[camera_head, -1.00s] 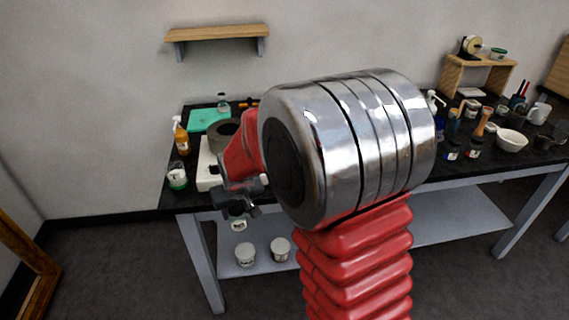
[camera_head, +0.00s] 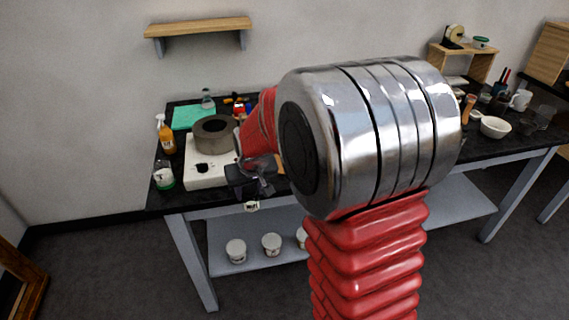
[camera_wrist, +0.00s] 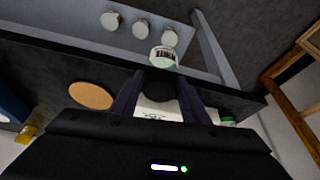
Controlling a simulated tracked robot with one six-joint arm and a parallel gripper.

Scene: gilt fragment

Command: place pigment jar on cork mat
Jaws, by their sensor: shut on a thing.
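My gripper (camera_wrist: 160,92) shows in the wrist view with its two dark fingers shut on a small jar, taken as the pigment jar (camera_wrist: 163,57), which has a white printed label. In the head view my gripper (camera_head: 250,182) is by the table's front edge, and the jar (camera_head: 251,206) hangs just below it, mostly hidden. The round tan cork mat (camera_wrist: 91,95) lies flat and bare on the dark tabletop in the wrist view, left of the fingers and apart from the jar. In the head view my arm hides most or all of the mat.
A white hotplate (camera_head: 205,176) bearing a grey ring (camera_head: 214,133) stands close left of my gripper. A green-based jar (camera_head: 163,176) and an orange spray bottle (camera_head: 167,135) are farther left. White tubs (camera_head: 236,250) sit on the lower shelf. A white bowl (camera_head: 495,127) is at right.

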